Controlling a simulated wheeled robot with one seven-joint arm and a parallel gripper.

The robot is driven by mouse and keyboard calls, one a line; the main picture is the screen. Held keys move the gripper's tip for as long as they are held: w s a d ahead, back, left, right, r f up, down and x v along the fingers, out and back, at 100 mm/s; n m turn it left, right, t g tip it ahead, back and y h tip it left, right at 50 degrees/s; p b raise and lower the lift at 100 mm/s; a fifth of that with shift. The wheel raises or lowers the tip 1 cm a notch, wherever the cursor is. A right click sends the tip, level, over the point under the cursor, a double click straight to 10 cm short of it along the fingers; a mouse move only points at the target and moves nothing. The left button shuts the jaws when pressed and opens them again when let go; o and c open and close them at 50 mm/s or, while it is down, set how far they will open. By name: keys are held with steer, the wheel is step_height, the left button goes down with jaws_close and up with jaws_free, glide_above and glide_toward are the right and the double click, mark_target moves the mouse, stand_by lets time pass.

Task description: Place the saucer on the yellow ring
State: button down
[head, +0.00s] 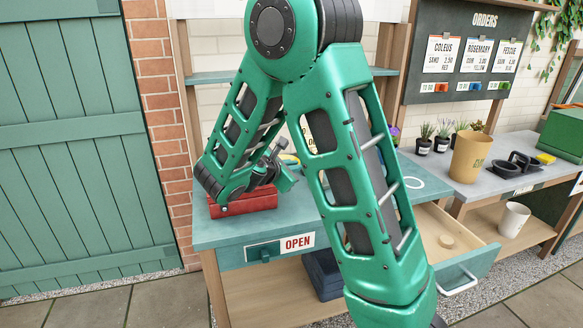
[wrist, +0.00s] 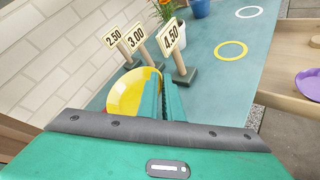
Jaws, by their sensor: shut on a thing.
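My gripper (wrist: 163,97) is shut on a yellow saucer (wrist: 126,92), which it grips by the edge; the saucer is steeply tilted. In the head view my gripper (head: 277,172) is above the left part of the teal counter, and a sliver of the yellow saucer (head: 290,158) shows behind it. The yellow ring (wrist: 231,50) lies flat and empty on the counter in the wrist view, to the right of the gripper and farther along. My arm hides it in the head view.
Price signs (wrist: 137,38) on small blocks stand just beyond the saucer. A white ring (wrist: 249,12) lies past the yellow one. A red box (head: 245,203) is under my gripper. An open drawer (head: 447,222) juts out; a purple dish (wrist: 309,84) is in it.

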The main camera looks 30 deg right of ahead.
steer(key=shift+f, duration=0.3)
steer(key=c, duration=1.9)
jaws_free()
